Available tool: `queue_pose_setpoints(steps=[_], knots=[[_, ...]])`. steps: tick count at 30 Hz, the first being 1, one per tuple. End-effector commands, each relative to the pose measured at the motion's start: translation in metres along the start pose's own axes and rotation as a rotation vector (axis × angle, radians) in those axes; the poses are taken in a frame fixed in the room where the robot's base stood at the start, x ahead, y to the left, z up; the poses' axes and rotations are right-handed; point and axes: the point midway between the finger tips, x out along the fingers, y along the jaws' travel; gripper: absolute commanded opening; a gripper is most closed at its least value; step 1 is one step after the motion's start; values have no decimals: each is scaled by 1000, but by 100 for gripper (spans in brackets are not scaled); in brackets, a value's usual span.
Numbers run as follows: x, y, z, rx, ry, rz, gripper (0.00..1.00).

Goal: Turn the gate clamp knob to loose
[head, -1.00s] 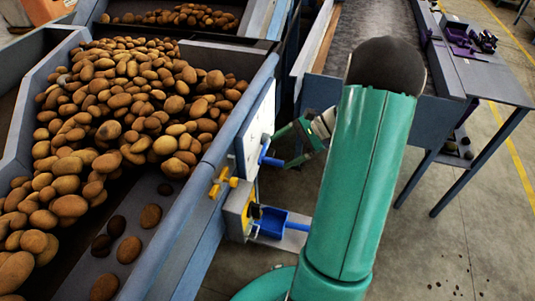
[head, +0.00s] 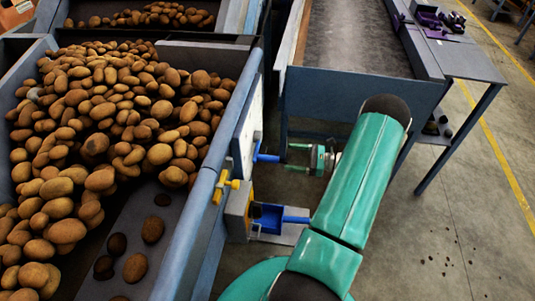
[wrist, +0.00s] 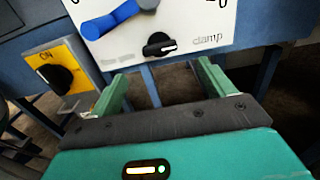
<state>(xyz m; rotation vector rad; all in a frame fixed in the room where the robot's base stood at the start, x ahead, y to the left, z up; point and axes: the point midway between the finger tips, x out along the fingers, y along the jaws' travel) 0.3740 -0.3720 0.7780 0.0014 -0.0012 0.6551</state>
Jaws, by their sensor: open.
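The gate clamp knob (wrist: 159,45) is a small black knob low on a white panel (wrist: 205,18) in the wrist view. Its white pointer mark points right, towards the word "clamp"; the lettering on its left is too blurred to read. My gripper (wrist: 163,70) is open and empty, its two green fingers below the knob in the picture and apart from it. In the head view my gripper (head: 289,158) is level and points left at the panel (head: 247,135), which is seen nearly edge-on. The knob cannot be made out there.
A blue lever (wrist: 110,20) sits above left of the knob; it also shows in the head view (head: 266,158). A yellow plate with a black ON switch (wrist: 62,79) is at left. A yellow handle (head: 226,186) juts from the potato bin's side. Open floor lies right.

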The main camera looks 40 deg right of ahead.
Motion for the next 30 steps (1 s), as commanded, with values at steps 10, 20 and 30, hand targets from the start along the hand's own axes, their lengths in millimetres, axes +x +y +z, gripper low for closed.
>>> queue_pose_setpoints(steps=[10,20,30], knots=[[70,1,0,0,1,4,82],[96,1,0,-2,2,1,82],[96,1,0,-2,2,1,52]])
